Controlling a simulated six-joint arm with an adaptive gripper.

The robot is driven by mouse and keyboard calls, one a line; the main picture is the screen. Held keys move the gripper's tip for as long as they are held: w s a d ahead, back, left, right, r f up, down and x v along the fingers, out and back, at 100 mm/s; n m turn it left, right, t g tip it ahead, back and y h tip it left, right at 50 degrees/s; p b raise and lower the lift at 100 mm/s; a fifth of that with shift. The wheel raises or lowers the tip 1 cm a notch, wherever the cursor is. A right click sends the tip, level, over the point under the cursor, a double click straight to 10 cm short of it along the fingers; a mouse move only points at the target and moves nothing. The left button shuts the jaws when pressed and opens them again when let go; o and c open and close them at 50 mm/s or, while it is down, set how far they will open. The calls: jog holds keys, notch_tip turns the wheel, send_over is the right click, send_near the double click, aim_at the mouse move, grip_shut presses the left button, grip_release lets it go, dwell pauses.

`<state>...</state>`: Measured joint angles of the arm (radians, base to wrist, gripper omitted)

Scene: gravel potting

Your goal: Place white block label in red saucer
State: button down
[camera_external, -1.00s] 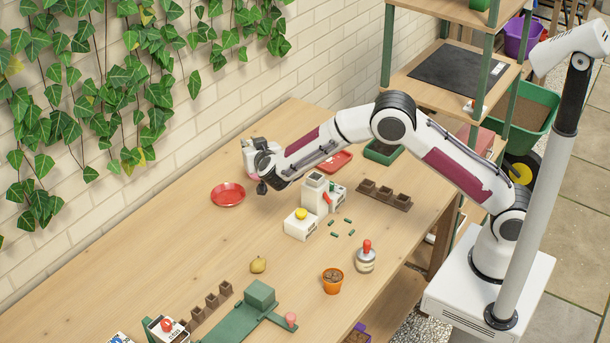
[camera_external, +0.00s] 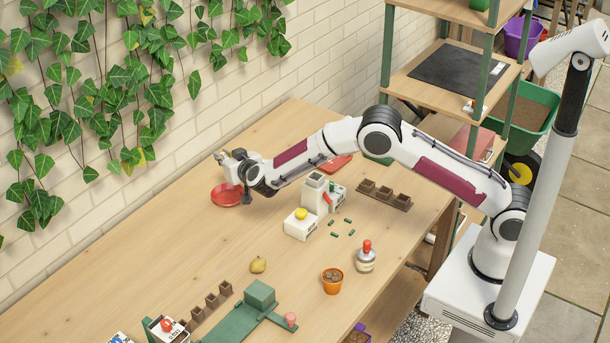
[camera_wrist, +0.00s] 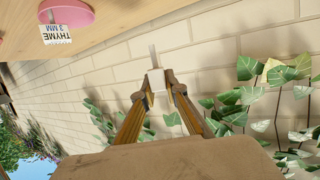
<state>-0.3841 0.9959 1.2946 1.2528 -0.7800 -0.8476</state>
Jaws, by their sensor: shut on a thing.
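The white block label (camera_wrist: 157,79) is between the two fingertips of my gripper (camera_wrist: 157,88) in the wrist view. A thin pale strip sticks up from it. My gripper (camera_external: 224,159) is shut on it. In the external view the gripper is in the air over or near the red saucer (camera_external: 220,199), at the wall side of the table; the exact height is unclear. My wrist hides part of the saucer's right side. In the wrist view a pink-red round thing (camera_wrist: 72,12) with a tag reading THYME 3 MM shows at the top left; I cannot tell if it is the saucer.
The brick wall (camera_external: 150,220) with ivy runs close behind the saucer. The table left of the saucer is clear.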

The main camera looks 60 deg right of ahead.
send_over(231, 197)
jog(key=shift+w+f, duration=0.2)
jog(key=shift+f, duration=2.9)
jog(key=shift+f, duration=1.85)
jog(key=shift+f, duration=0.1)
jog(key=c, duration=2)
grip_release()
jog(key=shift+c, duration=0.2)
jog(key=shift+s, duration=0.1)
